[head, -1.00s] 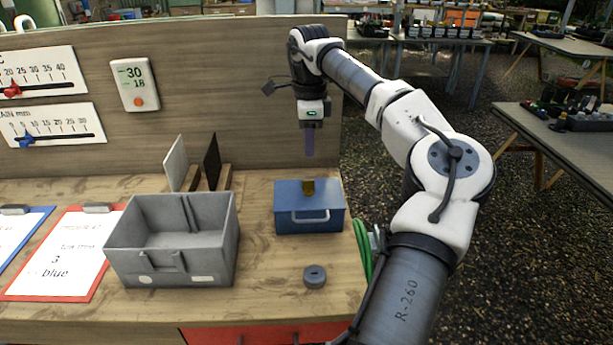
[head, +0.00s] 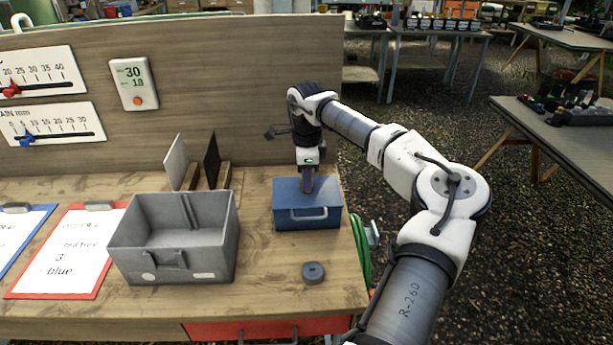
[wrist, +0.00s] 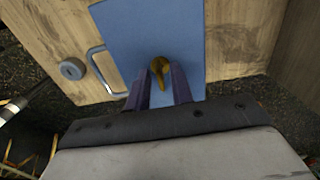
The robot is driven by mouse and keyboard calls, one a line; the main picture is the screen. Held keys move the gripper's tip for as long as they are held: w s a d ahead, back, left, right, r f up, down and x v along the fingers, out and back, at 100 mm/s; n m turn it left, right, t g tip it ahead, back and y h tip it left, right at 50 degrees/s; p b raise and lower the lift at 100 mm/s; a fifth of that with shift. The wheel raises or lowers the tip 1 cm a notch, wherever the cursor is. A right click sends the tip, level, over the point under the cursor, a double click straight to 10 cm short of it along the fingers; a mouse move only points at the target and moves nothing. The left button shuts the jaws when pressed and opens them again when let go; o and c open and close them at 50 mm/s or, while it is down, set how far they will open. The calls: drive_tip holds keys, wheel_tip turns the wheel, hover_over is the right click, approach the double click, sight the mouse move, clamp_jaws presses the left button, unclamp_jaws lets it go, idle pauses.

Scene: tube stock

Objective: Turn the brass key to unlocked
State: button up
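The brass key (wrist: 158,68) stands on the top of a blue box (wrist: 195,35) in the wrist view. In the head view the blue box (head: 290,215) sits on the bench with its handle facing front, and my gripper hides the key. My gripper (head: 307,186) points down at the box top. In the wrist view my gripper (wrist: 160,76) has its two fingers apart, one on each side of the key. A gap shows beside the key, so the fingers do not look closed on it.
A grey bin (head: 130,262) stands left of the box. Green hose (head: 361,250) hangs at the bench's right edge. Clipboards (head: 65,250) lie at the left. A wooden panel (head: 230,70) rises behind.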

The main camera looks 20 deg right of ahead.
clamp_jaws()
drive_tip(key=shift+m, duration=0.4)
drive_tip(key=m+b, duration=0.1)
drive_tip(key=m, duration=0.2)
drive_tip(key=shift+f, duration=0.1)
drive_tip(key=m+b, duration=0.1)
drive_tip(key=m, duration=0.3)
drive_tip(key=shift+b, duration=0.4)
drive_tip(key=m+b, duration=0.1)
drive_tip(key=m, duration=0.4)
drive_tip(key=shift+m, duration=0.4)
drive_tip(key=m+b, duration=0.1)
drive_tip(key=m, duration=0.3)
drive_tip(key=shift+m, duration=0.3)
